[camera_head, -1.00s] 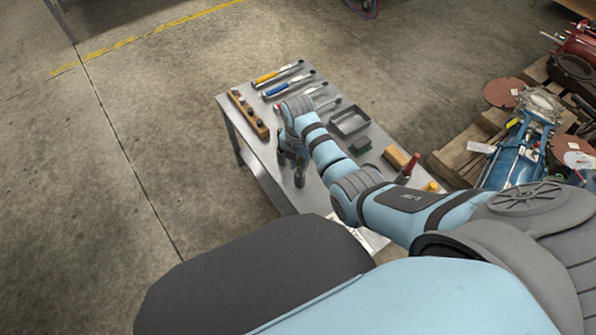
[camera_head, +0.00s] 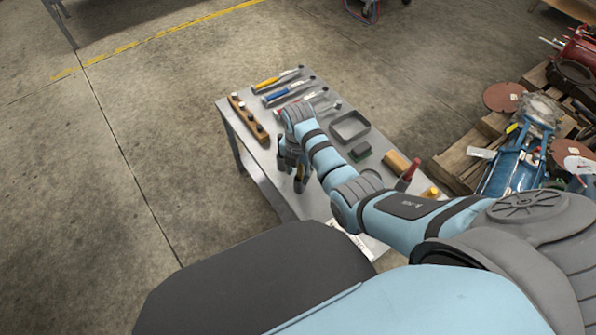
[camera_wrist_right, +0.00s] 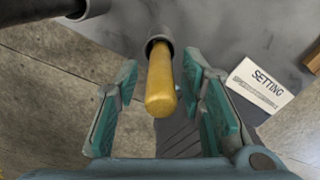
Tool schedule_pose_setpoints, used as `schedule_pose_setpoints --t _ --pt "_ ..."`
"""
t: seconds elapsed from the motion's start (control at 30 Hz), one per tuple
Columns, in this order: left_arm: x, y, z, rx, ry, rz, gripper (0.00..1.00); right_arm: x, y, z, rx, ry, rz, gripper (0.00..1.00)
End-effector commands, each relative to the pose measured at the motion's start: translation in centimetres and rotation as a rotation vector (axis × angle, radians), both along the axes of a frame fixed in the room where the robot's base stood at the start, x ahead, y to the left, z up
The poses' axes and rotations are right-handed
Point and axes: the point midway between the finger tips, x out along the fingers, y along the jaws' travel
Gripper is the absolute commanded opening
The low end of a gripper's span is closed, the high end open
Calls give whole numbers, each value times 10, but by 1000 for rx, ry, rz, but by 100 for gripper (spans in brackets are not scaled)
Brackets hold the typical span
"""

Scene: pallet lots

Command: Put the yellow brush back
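The task's yellow brush seems to be the yellow handle (camera_wrist_right: 161,82) in the right wrist view. Its far end sits in a dark grey collar, and its bristles are not seen. My right gripper (camera_wrist_right: 162,112) is open, with one teal-padded finger on each side of the handle and gaps between. In the head view my right gripper (camera_head: 292,180) points down at the near left edge of the metal table (camera_head: 322,203). My left gripper is not in view.
The table also bears a wooden block with holes (camera_head: 249,120), yellow- and blue-handled tools (camera_head: 282,93), a grey tray (camera_head: 349,127), a tan block (camera_head: 396,162) and a red-topped bottle (camera_head: 408,175). A SETTING card (camera_wrist_right: 261,84) lies right of the handle.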

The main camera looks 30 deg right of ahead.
Motion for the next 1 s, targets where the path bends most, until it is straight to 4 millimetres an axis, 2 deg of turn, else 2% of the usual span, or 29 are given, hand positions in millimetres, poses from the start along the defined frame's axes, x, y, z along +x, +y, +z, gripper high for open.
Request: schedule_pose_setpoints --t 0.03,0.2,0.3,0.4,1.0 --pt "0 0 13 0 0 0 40 1 0 19 0 -4 0 36" --pt "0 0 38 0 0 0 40 1 1 69 0 -4 0 36" --pt "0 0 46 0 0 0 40 0 1 91 0 -4 0 36" --pt "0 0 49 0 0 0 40 0 1 103 0 -2 0 36" --pt "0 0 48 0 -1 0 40 -1 2 105 1 -1 0 36"
